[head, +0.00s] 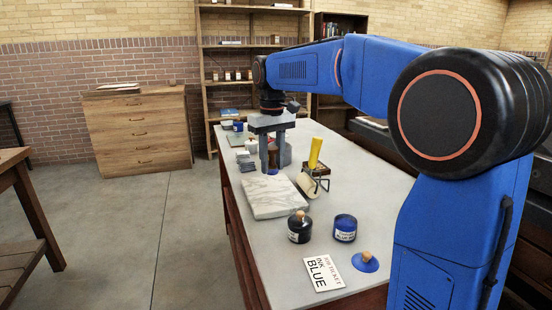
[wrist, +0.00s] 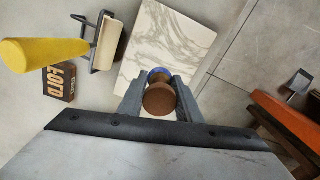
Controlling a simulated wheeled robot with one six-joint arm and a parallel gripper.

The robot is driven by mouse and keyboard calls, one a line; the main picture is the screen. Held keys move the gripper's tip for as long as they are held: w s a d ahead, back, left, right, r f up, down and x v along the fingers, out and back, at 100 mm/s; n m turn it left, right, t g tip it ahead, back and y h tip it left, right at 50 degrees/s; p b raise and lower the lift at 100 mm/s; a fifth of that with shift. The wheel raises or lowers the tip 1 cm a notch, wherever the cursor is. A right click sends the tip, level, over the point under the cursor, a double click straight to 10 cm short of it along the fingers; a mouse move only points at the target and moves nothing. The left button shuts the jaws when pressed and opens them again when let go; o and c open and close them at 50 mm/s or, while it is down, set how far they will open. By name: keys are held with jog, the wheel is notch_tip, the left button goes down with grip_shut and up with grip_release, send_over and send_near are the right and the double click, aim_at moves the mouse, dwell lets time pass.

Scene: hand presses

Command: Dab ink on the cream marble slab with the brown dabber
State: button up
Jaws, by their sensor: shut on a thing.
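The cream marble slab (head: 268,197) with grey veins lies flat on the table in the head view; it also shows in the wrist view (wrist: 170,45). My gripper (head: 272,163) is above the slab's far end, fingers pointing down. In the wrist view its fingers (wrist: 160,98) are shut on the brown dabber (wrist: 160,101), whose round brown top faces the camera. The dabber's blue underside (head: 272,172) shows below the fingers. I cannot tell whether it touches the slab. No ink mark shows on the visible slab. An open blue ink tin (head: 345,229) stands near the slab's near end.
A yellow-handled roller (head: 316,153) rests on a wire stand right of the slab. A dark corked jar (head: 299,229), a blue lid with a wooden knob (head: 366,263) and a card reading "JOB TICKET INK BLUE" (head: 323,273) are nearer. Grey stacked pieces (head: 245,160) lie left of the gripper.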

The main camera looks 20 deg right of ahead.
jog(key=shift+f, duration=2.4)
jog(key=shift+f, duration=0.6)
dwell(0.4)
jog(key=shift+r, duration=0.1)
jog(key=shift+r, duration=3.45)
